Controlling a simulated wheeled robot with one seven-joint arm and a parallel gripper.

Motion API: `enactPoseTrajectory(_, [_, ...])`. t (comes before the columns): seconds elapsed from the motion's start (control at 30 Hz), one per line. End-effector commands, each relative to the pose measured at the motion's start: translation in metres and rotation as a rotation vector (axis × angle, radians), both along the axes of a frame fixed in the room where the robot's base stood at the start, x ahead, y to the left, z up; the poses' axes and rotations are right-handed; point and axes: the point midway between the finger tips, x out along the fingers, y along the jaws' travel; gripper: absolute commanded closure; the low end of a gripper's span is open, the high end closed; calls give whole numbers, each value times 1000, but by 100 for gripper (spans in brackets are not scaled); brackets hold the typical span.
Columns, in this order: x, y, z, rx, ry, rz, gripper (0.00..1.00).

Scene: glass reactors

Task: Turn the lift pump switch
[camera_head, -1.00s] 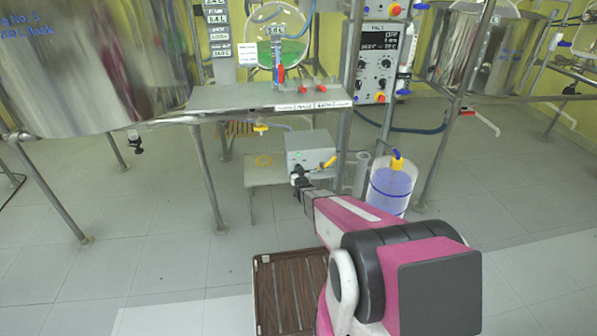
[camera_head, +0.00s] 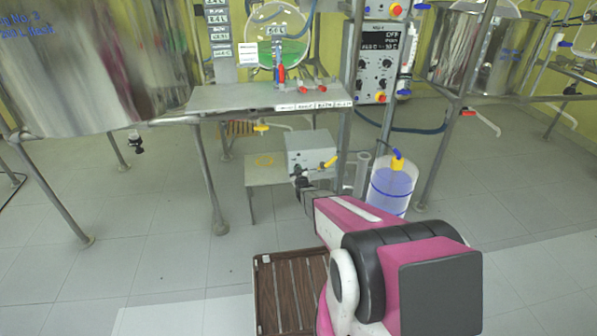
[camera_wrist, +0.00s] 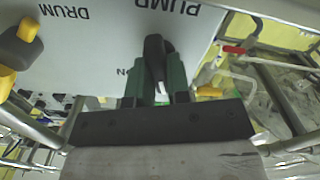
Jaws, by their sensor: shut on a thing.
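The lift pump is a light grey box (camera_head: 308,148) under the steel bench in the head view. In the wrist view its white panel (camera_wrist: 95,50) shows upside-down lettering, "PUMP" and "DRUM". A black switch knob (camera_wrist: 154,50) sits below the "PUMP" label. My gripper (camera_wrist: 156,88) has its green fingers on either side of the knob and is shut on it. In the head view my gripper (camera_head: 298,180) is at the front of the box, small and partly hidden by my arm. The exact angle of the knob is hard to read.
A yellow and black fitting (camera_wrist: 22,45) is at the panel's left in the wrist view. A blue-banded drum (camera_head: 390,190) with a yellow cap stands right of the box. The steel bench (camera_head: 230,97) overhangs the box. Open floor lies to the left.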

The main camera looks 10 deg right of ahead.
Motion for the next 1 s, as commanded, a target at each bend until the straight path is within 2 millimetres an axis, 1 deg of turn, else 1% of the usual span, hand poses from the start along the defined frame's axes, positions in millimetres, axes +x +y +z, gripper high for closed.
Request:
enactPoseTrajectory(0.17, [-1,0,0,0,1,1,100])
enactPoseTrajectory(0.2, [-1,0,0,1,1,1,76])
enactPoseTrajectory(0.27, [-1,0,0,1,1,1,57])
enactPoseTrajectory(0.53, [0,0,0,1,0,0,57])
enactPoseTrajectory(0.67, [-4,0,0,1,1,0,57])
enactPoseTrajectory(0.77, [-12,0,1,1,1,0,57])
enactPoseTrajectory(0.87, [-25,0,1,1,1,0,57])
enactPoseTrajectory(1.0, [-50,0,1,1,2,0,57])
